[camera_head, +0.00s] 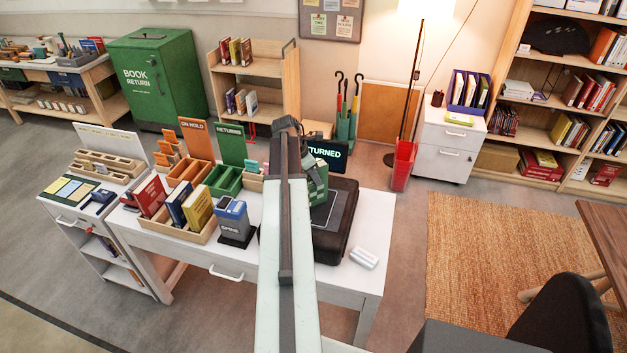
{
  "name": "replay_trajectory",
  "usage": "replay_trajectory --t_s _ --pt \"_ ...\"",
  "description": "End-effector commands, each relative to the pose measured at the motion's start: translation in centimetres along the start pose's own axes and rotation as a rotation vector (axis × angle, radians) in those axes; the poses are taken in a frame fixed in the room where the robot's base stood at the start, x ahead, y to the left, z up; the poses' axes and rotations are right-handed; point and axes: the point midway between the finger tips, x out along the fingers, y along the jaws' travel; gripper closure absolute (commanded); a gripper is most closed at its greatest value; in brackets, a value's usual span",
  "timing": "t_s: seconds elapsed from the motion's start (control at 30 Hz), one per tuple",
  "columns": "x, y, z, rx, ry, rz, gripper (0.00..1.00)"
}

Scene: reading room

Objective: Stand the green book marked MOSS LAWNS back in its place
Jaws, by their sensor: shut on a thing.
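A green book (318,186) shows just right of my arm's far end, above a black case or pad on the white desk. Its marking cannot be read. My gripper (309,165) is shut on this book; my arm hides most of the fingers and part of the book. A light wooden tray (203,236) stands at the left of the desk. It holds red books (150,194), a dark blue book (176,203) and a yellow book (198,207), all standing. A narrow space seems to show between the red and blue books.
A blue-grey device marked SPINE (233,219) stands right of the tray. Behind are orange ON HOLD (197,139) and green RETURNS (231,144) signs with bins. The black case (342,222), a dark screen (328,155) and a small white box (364,258) are on the right.

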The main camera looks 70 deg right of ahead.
Motion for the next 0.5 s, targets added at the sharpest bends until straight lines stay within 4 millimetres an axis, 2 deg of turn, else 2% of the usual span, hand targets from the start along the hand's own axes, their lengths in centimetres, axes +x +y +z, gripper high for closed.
replay_trajectory --t_s 0.23,0.27,0.3,0.33,0.5 --pt "0.32 -0.13 0.14 0.003 -0.001 -0.001 1.00" --pt "0.25 -0.14 0.18 0.004 0.000 -0.002 0.63" --pt "0.20 -0.16 0.24 0.004 0.000 -0.002 0.52" --pt "0.20 -0.17 0.26 0.005 0.000 -0.002 0.46" --pt "0.23 -0.21 0.33 0.006 0.000 -0.002 0.46"
